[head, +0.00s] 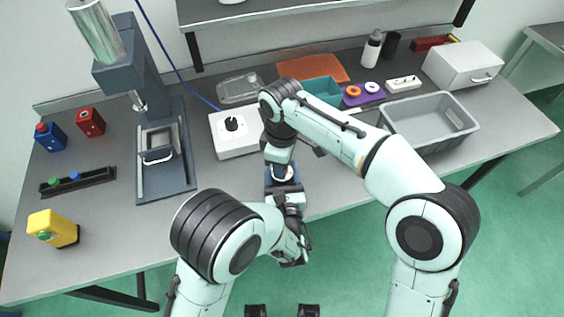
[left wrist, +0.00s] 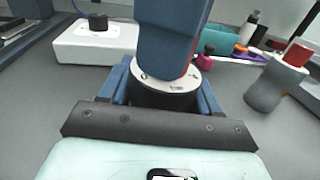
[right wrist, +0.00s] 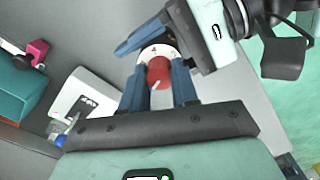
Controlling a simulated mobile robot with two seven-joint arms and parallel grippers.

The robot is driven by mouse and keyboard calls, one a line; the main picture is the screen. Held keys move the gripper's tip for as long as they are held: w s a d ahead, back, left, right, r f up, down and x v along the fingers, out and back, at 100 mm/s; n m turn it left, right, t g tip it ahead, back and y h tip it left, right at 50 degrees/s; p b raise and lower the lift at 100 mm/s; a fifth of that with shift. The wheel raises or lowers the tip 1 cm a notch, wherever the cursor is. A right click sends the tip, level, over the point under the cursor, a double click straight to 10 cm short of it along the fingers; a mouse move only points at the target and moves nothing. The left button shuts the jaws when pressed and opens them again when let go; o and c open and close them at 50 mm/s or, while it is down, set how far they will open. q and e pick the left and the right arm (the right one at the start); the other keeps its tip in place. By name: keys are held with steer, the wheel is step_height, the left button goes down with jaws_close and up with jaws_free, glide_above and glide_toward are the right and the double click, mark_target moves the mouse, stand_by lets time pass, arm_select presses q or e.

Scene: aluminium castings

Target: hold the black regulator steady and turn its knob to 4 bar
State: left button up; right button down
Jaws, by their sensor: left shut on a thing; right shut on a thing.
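The black regulator (left wrist: 165,97) has a white dial ring (left wrist: 150,84) on top, with small marks. My left gripper (left wrist: 165,85) is shut on its body, one blue finger on each side. My right gripper (right wrist: 158,85) is shut on the red knob (right wrist: 158,72), which stands in the dial ring. A white line shows on the knob and points toward the bottom of the right wrist view. I cannot tell which number it meets. In the head view, my right gripper (head: 281,158) is above my left gripper (head: 286,190), and the regulator is mostly hidden between them.
A white box (head: 234,146) with a black knob stands close left of the grippers. A blue press (head: 165,165) stands at left. The table's front edge is just below the grippers.

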steer(key=m, duration=0.4)
steer(key=shift+m, duration=0.3)
steer(key=m, duration=0.3)
steer(key=shift+m, duration=0.4)
steer(key=m, duration=1.2)
steer(key=shift+w+m, duration=0.1)
steer(key=shift+m, duration=0.2)
steer(key=m, duration=0.4)
steer(key=shift+m, duration=0.4)
steer(key=c, duration=0.8)
jaws_free()
steer(key=shift+c, duration=0.2)
